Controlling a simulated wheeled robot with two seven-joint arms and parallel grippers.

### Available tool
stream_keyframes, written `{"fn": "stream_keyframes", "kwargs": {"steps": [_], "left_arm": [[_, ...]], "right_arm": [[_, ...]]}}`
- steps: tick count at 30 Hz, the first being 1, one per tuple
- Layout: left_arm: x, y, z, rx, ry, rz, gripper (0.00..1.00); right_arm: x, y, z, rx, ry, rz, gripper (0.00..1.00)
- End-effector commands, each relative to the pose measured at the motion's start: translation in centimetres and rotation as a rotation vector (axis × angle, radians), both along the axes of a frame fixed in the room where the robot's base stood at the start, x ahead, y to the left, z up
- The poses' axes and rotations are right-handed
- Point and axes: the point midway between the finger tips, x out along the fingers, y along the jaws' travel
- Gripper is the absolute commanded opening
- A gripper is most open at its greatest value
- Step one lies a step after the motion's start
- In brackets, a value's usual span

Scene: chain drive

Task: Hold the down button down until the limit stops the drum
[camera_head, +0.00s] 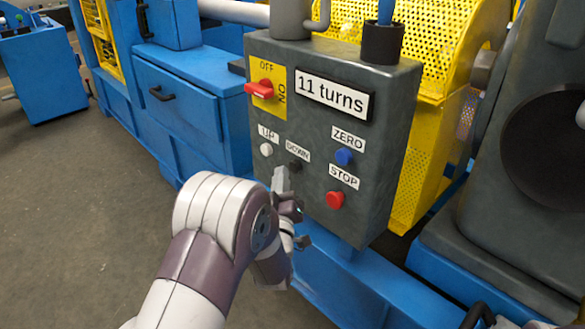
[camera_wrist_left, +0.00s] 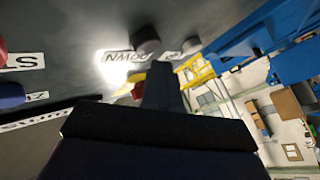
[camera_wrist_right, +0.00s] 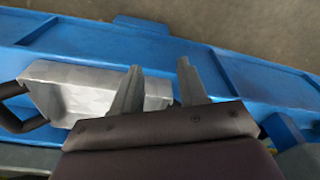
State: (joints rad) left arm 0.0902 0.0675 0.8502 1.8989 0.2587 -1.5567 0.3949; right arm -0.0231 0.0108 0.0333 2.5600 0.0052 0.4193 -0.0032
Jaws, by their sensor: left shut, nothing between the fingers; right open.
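The grey control box (camera_head: 385,145) stands in the middle of the head view, and its display (camera_head: 334,96) reads "11 turns". The dark down button (camera_head: 295,167) sits under the DOWN label (camera_head: 297,150). My left gripper (camera_head: 281,180) is shut and empty, its tips just below and left of that button. In the left wrist view the shut fingers (camera_wrist_left: 163,85) point at the panel near the dark button (camera_wrist_left: 147,47) and the DOWN label (camera_wrist_left: 125,56). I cannot tell whether they touch it. My right gripper (camera_wrist_right: 160,72) is open and empty. The drum cannot be made out clearly.
The white up button (camera_head: 266,150) is left of the down button. The blue zero button (camera_head: 344,157) and red stop button (camera_head: 335,200) are to its right. A red switch (camera_head: 259,89) is above. A grey metal block (camera_wrist_right: 75,95) lies by my right gripper. Floor is clear at left.

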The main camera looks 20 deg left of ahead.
Motion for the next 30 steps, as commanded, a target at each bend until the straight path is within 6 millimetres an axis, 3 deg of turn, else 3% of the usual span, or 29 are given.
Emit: {"fn": "stream_keyframes", "kwargs": {"steps": [30], "left_arm": [[1.2,-0.5,0.0,0.000,0.000,-0.001,0.00]], "right_arm": [[0.0,0.0,-0.4,0.000,0.000,0.000,0.43]]}}
